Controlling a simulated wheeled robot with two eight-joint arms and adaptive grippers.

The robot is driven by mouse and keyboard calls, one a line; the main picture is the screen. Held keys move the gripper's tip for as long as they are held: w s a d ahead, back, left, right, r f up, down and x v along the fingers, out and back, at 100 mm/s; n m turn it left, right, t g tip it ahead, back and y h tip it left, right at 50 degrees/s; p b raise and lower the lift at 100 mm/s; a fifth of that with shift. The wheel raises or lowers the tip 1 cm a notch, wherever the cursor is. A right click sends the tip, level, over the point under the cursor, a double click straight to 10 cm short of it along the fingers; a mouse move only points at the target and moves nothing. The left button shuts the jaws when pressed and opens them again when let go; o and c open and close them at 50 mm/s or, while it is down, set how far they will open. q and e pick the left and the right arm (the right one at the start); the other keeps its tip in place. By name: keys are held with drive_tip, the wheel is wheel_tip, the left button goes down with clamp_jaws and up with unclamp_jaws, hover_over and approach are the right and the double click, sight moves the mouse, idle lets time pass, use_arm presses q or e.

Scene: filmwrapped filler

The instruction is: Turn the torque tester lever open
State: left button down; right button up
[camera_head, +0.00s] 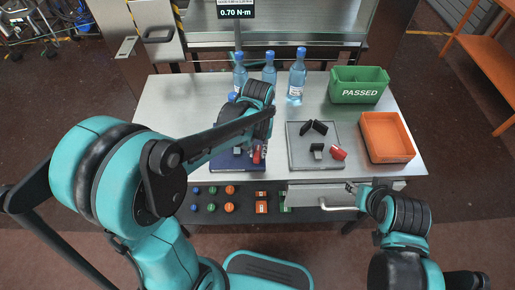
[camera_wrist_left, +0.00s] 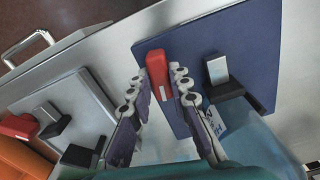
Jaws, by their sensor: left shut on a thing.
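A blue tester plate (camera_head: 222,161) lies on the table, partly hidden by my left arm; it fills the upper middle of the left wrist view (camera_wrist_left: 265,50). Its red lever (camera_wrist_left: 158,72) stands between my left fingertips, and its red end also shows in the head view (camera_head: 257,156). My left gripper (camera_wrist_left: 160,90) is shut on the red lever. My right gripper (camera_head: 356,188) is at the front edge, near a drawer handle; its fingers are too small to read.
A grey plate (camera_head: 298,158) with black jaws and another red lever (camera_head: 338,153) lies to the right. An orange tray (camera_head: 411,156), a green bin marked PASSED (camera_head: 345,97) and water bottles (camera_head: 297,80) stand around. A display (camera_head: 236,12) reads 0.70 N·m. Colored caps lie in front.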

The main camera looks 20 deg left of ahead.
sight(258, 152)
use_arm(q)
drive_tip(key=n+p, duration=0.1)
drive_tip(key=n, duration=0.4)
drive_tip(key=shift+n, duration=0.3)
drive_tip(key=n, duration=0.5)
drive_tip(key=shift+n, duration=0.3)
drive_tip(key=c, duration=1.4)
unclamp_jaws()
wheel_tip(258, 152, up, 12)
